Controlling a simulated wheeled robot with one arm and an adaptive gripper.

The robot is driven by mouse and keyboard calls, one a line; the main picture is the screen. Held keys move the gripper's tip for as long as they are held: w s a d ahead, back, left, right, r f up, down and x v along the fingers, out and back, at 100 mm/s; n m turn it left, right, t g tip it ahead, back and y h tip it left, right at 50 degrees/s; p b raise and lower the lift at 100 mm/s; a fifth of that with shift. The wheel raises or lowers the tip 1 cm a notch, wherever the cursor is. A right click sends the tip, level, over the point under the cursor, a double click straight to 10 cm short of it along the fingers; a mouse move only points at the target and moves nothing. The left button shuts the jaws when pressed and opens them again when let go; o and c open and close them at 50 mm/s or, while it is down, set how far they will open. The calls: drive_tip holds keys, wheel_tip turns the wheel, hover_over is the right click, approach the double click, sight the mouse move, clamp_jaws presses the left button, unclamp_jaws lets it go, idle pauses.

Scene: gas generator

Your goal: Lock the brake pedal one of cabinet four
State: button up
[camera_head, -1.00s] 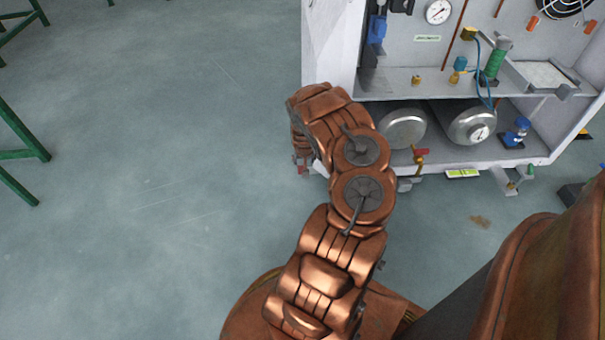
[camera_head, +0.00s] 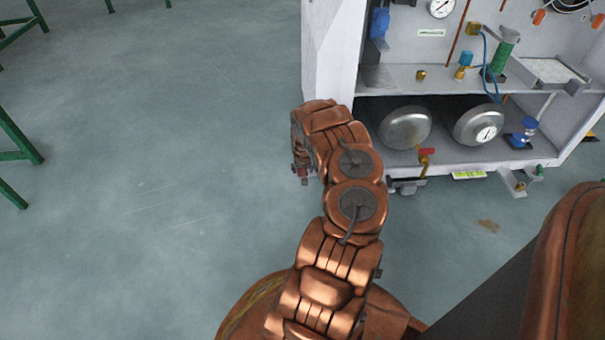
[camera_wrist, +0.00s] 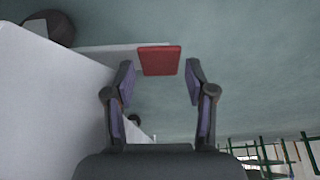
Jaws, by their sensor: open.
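The white cabinet (camera_head: 329,45) stands at the upper right in the head view, and its pale side wall (camera_wrist: 45,95) fills the left of the wrist view. A flat red pedal (camera_wrist: 159,61) shows in the wrist view at the end of a pale strip near the cabinet's base. My gripper (camera_wrist: 160,78) is open and empty, with its two fingertips apart on either side of the red pedal in the picture. I cannot tell whether they touch it. In the head view my gripper (camera_head: 301,174) is mostly hidden behind my wrist, and the red pedal cannot be made out.
The cabinet's lower shelf holds two silver tanks (camera_head: 406,128) (camera_head: 478,125). A red-handled valve (camera_head: 426,153) sticks out at its front edge. Caster feet (camera_head: 514,182) stand below. Green frames (camera_head: 18,150) are at the far left. Open grey floor (camera_head: 170,150) lies between.

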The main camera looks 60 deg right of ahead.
drive_tip(key=shift+f, duration=0.25)
drive_tip(key=shift+d, duration=0.1)
clamp_jaws()
idle(0.3)
